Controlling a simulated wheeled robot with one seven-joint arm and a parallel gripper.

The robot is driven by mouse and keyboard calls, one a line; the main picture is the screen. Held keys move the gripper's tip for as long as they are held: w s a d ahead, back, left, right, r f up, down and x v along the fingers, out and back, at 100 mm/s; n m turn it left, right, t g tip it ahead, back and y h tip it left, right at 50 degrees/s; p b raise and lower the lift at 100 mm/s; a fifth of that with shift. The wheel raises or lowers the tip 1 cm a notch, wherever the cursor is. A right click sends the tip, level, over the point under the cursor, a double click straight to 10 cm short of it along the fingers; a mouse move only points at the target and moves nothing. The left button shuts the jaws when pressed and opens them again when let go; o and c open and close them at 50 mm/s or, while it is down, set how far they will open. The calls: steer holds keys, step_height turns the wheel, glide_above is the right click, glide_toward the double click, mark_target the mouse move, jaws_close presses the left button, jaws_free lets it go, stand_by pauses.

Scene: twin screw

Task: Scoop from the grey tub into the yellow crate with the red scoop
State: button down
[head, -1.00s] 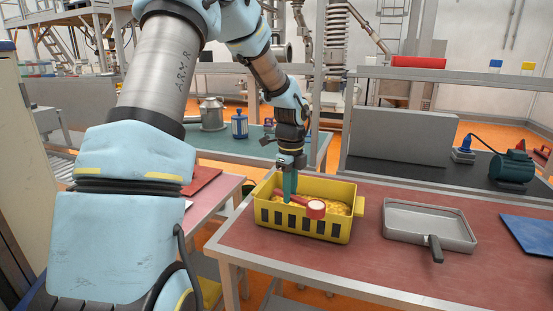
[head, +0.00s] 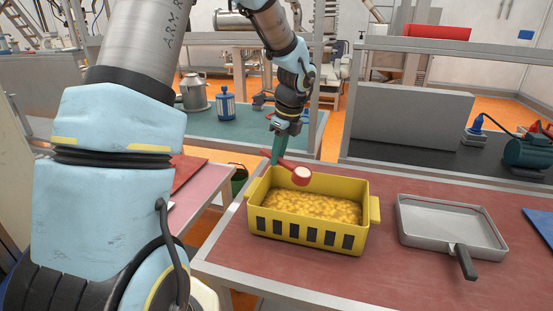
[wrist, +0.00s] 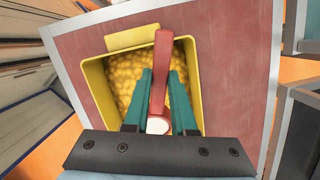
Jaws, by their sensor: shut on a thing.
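My gripper (head: 276,156) has green fingers and is shut on the handle of the red scoop (head: 289,167). It holds the scoop above the far left part of the yellow crate (head: 302,235), clear of the contents. The scoop's round end has a pale face; I cannot tell whether it holds anything. Yellow lumpy material (head: 315,207) covers the crate's floor. In the wrist view the red scoop (wrist: 161,70) lies between the fingers, over the crate (wrist: 193,75). A shallow grey tub (head: 425,238) with a dark handle stands right of the crate; it looks empty.
The crate and tub stand on a reddish table (head: 370,275) with a pale metal edge. A gap of bare tabletop lies between them. A blue sheet (head: 541,226) lies at the far right. A green bench (head: 250,140) with a blue canister (head: 226,105) is behind.

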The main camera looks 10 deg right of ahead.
steer(key=shift+s+d+r+t+y, duration=0.2)
steer(key=shift+r+t+y, duration=0.1)
steer(key=shift+r, duration=0.2)
steer(key=shift+f+b, duration=0.2)
steer(key=shift+b, duration=0.45)
steer(key=b, duration=0.1)
steer(key=r+t+y+b, duration=0.1)
steer(key=b, duration=0.1)
steer(key=shift+s+d+r+t+b, duration=0.15)
steer(key=shift+s+d+t+b, duration=0.1)
steer(key=shift+s+t+b, duration=0.05)
steer(key=shift+r, duration=0.2)
steer(key=shift+s+d+r+t+y+b, duration=0.3)
steer(key=shift+t+y+b, duration=0.15)
steer(key=shift+y, duration=0.25)
steer(key=shift+s+r+t+y, duration=0.1)
steer(key=shift+r+t+y, duration=0.3)
steer(key=shift+r+t, duration=0.05)
steer(key=shift+s+d+b, duration=0.1)
steer(key=shift+d+b, duration=0.05)
steer(key=shift+b, duration=0.25)
